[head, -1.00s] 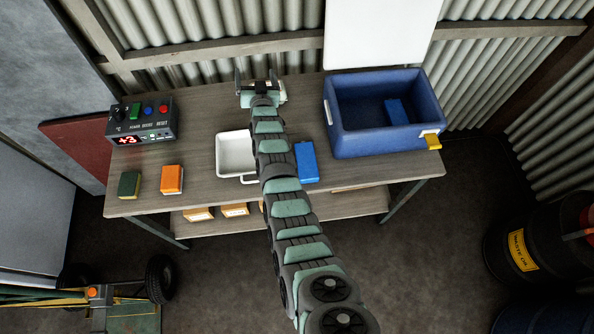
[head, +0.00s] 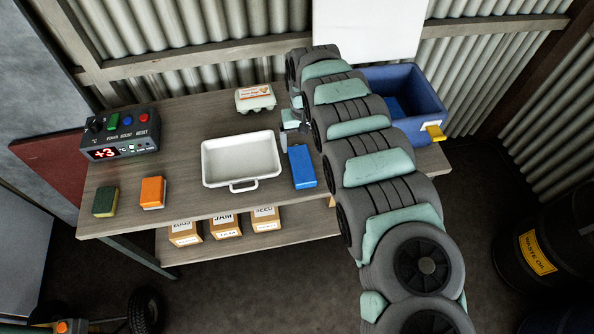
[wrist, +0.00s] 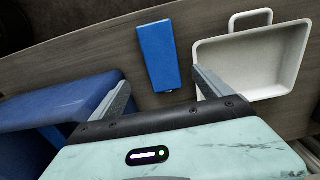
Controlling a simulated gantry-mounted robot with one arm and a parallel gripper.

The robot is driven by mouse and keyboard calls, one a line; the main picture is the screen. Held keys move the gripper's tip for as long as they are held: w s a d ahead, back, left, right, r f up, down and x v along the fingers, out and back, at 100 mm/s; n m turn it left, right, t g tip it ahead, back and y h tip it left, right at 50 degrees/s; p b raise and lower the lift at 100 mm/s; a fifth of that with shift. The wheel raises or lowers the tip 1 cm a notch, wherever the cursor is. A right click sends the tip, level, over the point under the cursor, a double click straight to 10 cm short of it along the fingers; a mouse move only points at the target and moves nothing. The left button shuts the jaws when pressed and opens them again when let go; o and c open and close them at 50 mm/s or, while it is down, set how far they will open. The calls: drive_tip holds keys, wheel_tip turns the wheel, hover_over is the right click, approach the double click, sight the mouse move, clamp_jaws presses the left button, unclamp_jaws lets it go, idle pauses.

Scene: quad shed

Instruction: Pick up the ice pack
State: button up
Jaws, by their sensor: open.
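A blue ice pack (head: 301,167) lies flat on the wooden table, just right of the white tray. In the wrist view the ice pack (wrist: 158,52) lies ahead of my open gripper (wrist: 160,82), roughly between the lines of the two fingers. Nothing is between the fingers but the end of the pack and the table. In the head view my gripper (head: 287,137) is at the far end of the pack, partly hidden by my arm. A similar blue block (head: 393,106) shows inside the blue cooler, partly hidden.
The white handled tray (head: 240,183) is close left of the pack. The blue cooler (head: 432,97) stands to the right, partly behind my arm. An egg carton (head: 255,97) sits behind. An orange block (head: 152,192), a sponge (head: 106,201) and a control box (head: 121,134) are at left.

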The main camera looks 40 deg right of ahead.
sight(302, 163)
drive_tip(key=shift+f+b, duration=0.45)
drive_tip(key=shift+f, duration=2.7)
drive_tip(key=f, duration=0.2)
drive_tip(key=f+b, duration=0.1)
drive_tip(key=shift+s+a+f, duration=0.15)
drive_tip(key=shift+a+f, duration=0.2)
drive_tip(key=shift+f, duration=0.05)
drive_tip(key=shift+d+f, duration=0.1)
drive_tip(key=shift+f, duration=0.25)
drive_tip(key=shift+r, duration=0.1)
drive_tip(key=shift+c, duration=0.2)
clamp_jaws()
